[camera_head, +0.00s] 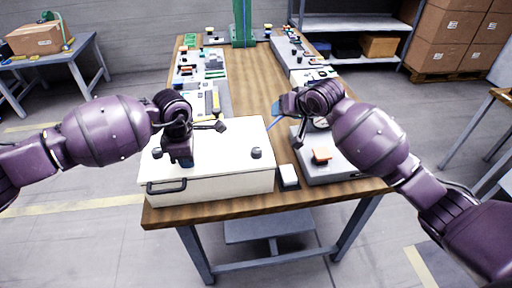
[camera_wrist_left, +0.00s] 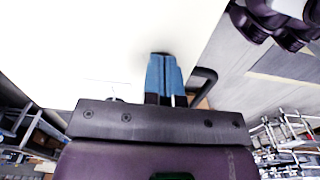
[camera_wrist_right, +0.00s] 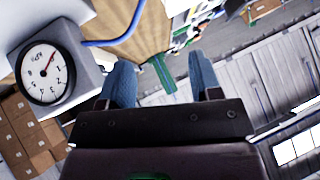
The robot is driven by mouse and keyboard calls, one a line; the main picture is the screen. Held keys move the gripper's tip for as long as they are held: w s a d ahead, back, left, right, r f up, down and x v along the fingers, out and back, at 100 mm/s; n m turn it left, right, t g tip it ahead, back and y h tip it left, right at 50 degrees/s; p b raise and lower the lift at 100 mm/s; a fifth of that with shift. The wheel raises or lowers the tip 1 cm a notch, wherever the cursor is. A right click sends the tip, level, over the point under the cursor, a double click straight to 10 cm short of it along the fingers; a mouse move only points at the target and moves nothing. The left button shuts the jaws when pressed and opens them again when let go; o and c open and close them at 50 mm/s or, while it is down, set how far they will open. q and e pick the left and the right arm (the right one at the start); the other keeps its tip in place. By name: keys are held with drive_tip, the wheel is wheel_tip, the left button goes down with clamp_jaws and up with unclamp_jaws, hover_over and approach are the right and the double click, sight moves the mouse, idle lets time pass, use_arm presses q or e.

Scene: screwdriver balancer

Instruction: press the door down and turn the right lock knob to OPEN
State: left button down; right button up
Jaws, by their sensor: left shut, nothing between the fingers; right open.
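The white box with its flat top door (camera_head: 225,140) stands at the front left of the table. A black handle (camera_head: 166,187) is on its front side; it also shows in the left wrist view (camera_wrist_left: 204,82). The dark right lock knob (camera_head: 256,153) is on the door's right part. My left gripper (camera_head: 183,163) is over the door's left part, its blue fingers (camera_wrist_left: 165,76) shut and empty, pointing at the white surface. I cannot tell whether they touch it. My right gripper (camera_head: 287,103) is open and empty, right of the box; its fingers show apart in the right wrist view (camera_wrist_right: 162,85).
A grey box with a dial gauge (camera_wrist_right: 45,73) and an orange switch (camera_head: 321,156) stands right of the white box. A small white-topped block (camera_head: 289,176) sits between them. Panels with parts line both table sides. The wooden middle strip (camera_head: 245,85) is clear.

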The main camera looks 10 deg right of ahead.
use_arm(q)
drive_tip(key=shift+s+f, duration=0.1)
drive_tip(key=shift+f, duration=0.1)
use_arm(e)
drive_tip(key=s+a+r+g, duration=0.2)
drive_tip(key=a+g, duration=0.2)
drive_tip(key=a, duration=0.3)
drive_tip(key=m+g+h, duration=0.2)
drive_tip(key=g+h, duration=0.2)
drive_tip(key=g, duration=0.1)
approach(256, 150)
drive_tip(key=f, duration=0.9)
drive_tip(key=shift+s+d+f, duration=0.1)
drive_tip(key=shift+s+f, duration=0.05)
drive_tip(key=shift+s, duration=0.05)
drive_tip(key=c, duration=0.9)
drive_tip(key=shift+c, duration=0.2)
